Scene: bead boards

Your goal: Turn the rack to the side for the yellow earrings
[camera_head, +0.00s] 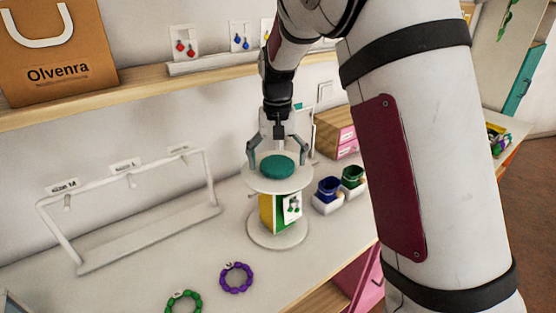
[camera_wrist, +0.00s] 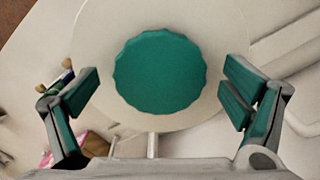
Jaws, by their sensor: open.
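The rack has a round white top plate (camera_head: 262,185), a teal scalloped knob (camera_head: 277,167) and a white round base (camera_head: 277,238). Between the plates is a block with a yellow side (camera_head: 266,210) and a green side that faces right. A card with green earrings (camera_head: 292,207) hangs on the green side. No yellow earrings show on the rack; its far sides are hidden. My gripper (camera_wrist: 160,86) is open above the top plate, with one finger on each side of the knob and a gap to it on both sides in the wrist view.
A white bracelet stand (camera_head: 150,238) is to the left. A green bracelet (camera_head: 184,303) and a purple bracelet (camera_head: 236,278) lie in front. A shelf (camera_head: 150,93) behind holds earring cards and a bag (camera_head: 60,60).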

